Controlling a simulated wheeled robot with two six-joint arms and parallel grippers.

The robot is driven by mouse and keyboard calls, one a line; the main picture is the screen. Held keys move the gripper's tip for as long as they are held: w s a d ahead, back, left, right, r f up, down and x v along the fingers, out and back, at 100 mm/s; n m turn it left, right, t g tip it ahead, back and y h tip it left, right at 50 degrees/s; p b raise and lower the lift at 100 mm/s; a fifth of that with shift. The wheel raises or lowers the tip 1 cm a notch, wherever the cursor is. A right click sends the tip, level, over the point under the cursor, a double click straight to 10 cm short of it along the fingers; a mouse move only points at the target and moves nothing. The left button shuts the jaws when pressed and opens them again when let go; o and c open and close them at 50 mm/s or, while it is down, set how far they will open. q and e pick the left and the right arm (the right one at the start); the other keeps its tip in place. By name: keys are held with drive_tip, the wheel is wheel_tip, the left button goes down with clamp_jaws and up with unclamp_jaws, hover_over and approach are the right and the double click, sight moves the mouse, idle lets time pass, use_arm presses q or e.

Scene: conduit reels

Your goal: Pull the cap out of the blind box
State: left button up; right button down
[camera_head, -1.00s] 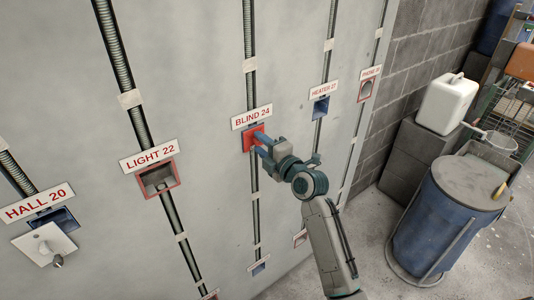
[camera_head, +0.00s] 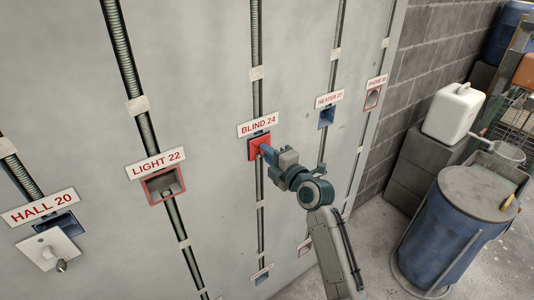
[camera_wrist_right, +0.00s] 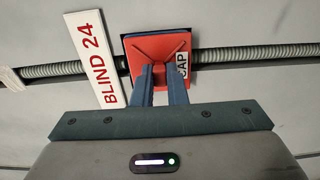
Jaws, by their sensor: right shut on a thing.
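The red cap (camera_head: 255,148) sits at the opening of the blue blind box (camera_head: 262,135), under the sign BLIND 24 (camera_head: 258,126). In the right wrist view the cap (camera_wrist_right: 150,48) is a red square plate with a raised grip in the middle and a CAP label at its right. My right gripper (camera_head: 262,150) is shut on that grip; its two blue fingers (camera_wrist_right: 160,75) stand on either side of it. A dark blue edge of the box shows behind the cap. How deep the cap sits cannot be told. My left gripper is not in view.
Other wall boxes are LIGHT 22 (camera_head: 162,186), HALL 20 (camera_head: 55,222), HEATER 27 (camera_head: 326,118) and the phone box (camera_head: 373,98). Ribbed conduits (camera_head: 125,75) run along the wall. A blue barrel (camera_head: 440,235) and white canister (camera_head: 453,113) stand at right.

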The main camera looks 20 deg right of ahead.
drive_tip(key=shift+s+d, duration=0.15)
drive_tip(key=shift+s, duration=0.3)
drive_tip(key=shift+s+d+r, duration=0.1)
drive_tip(key=shift+s, duration=0.2)
drive_tip(key=shift+b, duration=0.3)
idle(0.4)
drive_tip(key=shift+b+v, duration=0.45)
drive_tip(key=shift+v, duration=2.1)
